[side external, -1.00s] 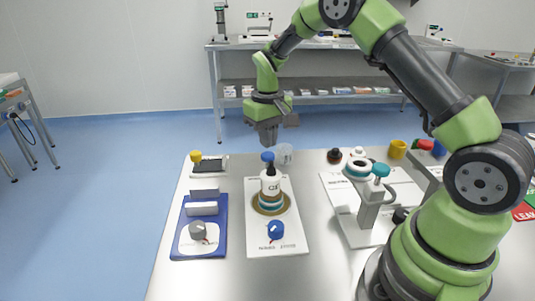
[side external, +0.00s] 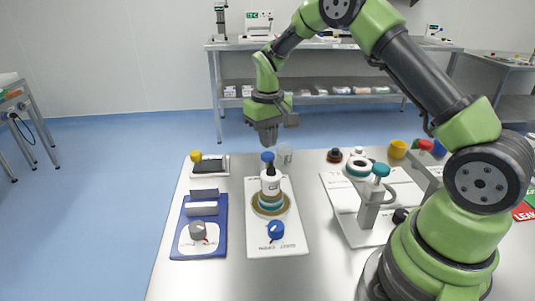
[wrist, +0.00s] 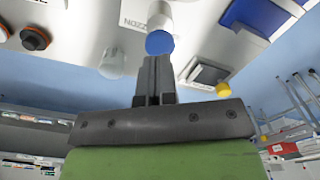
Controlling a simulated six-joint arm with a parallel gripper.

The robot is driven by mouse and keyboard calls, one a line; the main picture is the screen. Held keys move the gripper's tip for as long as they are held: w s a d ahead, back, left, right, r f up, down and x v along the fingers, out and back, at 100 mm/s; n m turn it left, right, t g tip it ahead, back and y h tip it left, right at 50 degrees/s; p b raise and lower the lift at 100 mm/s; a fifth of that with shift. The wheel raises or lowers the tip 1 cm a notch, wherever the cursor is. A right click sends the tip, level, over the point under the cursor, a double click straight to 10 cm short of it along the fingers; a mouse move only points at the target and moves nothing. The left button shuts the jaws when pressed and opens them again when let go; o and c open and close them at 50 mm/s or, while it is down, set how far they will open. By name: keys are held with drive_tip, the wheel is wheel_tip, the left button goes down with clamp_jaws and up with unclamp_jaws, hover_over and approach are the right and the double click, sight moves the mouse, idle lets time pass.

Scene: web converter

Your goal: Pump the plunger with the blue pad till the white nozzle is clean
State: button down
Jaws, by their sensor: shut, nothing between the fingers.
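My gripper (side external: 268,144) is shut and empty, pointing down just above the pad. I cannot tell whether it touches the pad. Any dirt on the nozzle is too small to make out.
A blue knob (side external: 276,230) is at the front of the same board. A clear cup (side external: 285,153) stands close behind.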

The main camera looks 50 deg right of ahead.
sight(268, 154)
drive_tip(key=shift+f, duration=0.1)
idle(0.6)
drive_tip(key=shift+f, duration=2.15)
drive_tip(key=shift+r, duration=2.3)
drive_tip(key=shift+r, duration=3)
